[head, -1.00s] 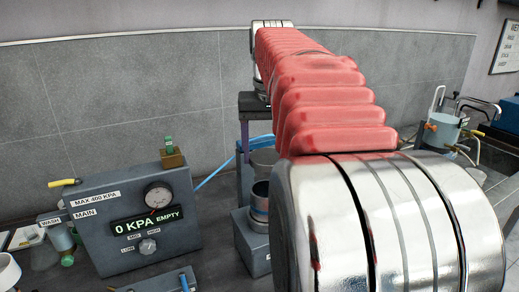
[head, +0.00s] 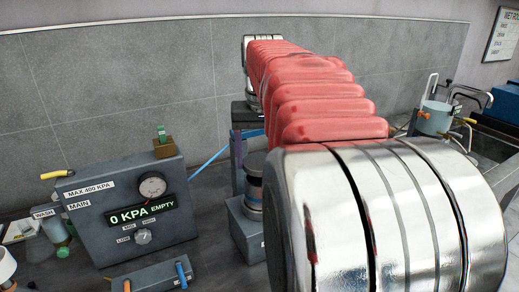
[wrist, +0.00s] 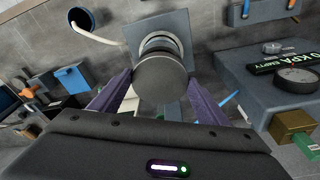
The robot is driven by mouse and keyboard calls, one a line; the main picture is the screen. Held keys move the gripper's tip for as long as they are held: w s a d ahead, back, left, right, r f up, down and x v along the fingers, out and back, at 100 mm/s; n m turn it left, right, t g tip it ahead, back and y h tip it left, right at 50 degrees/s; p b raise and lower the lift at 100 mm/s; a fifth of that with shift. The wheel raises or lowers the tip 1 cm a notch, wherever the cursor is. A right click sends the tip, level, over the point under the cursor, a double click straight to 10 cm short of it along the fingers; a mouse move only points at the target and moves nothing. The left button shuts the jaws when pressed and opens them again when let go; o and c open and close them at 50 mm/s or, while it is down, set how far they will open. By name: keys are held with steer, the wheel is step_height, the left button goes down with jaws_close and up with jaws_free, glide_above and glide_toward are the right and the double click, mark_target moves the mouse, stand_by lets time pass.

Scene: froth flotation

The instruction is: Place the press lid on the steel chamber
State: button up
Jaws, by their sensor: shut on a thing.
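The press lid (wrist: 162,84) is a dark grey round piece between the two purple fingers of my gripper (wrist: 158,78), which is shut on it. The steel chamber (wrist: 160,43) shows just beyond the lid in the wrist view, standing on a grey block. I cannot tell whether the lid is fully seated or a small gap remains.
A grey control box (head: 128,210) reading "0 KPA EMPTY" stands left of the chamber. A blue hose (head: 209,161) runs between them. A small lever box (head: 152,275) lies in front. A light blue vessel (head: 437,117) and sink are at the right.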

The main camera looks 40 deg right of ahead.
mark_target(260, 162)
steer(key=shift+f, duration=1)
steer(key=shift+f, duration=0.5)
steer(key=o, duration=1.5)
steer(key=shift+f, duration=0.1)
steer(key=r, duration=0.4)
steer(key=s+a+r, duration=0.1)
steer(key=r, duration=0.8)
steer(key=shift+s+a+r, duration=0.15)
steer(key=shift+s+r, duration=0.1)
steer(key=shift+r, duration=0.1)
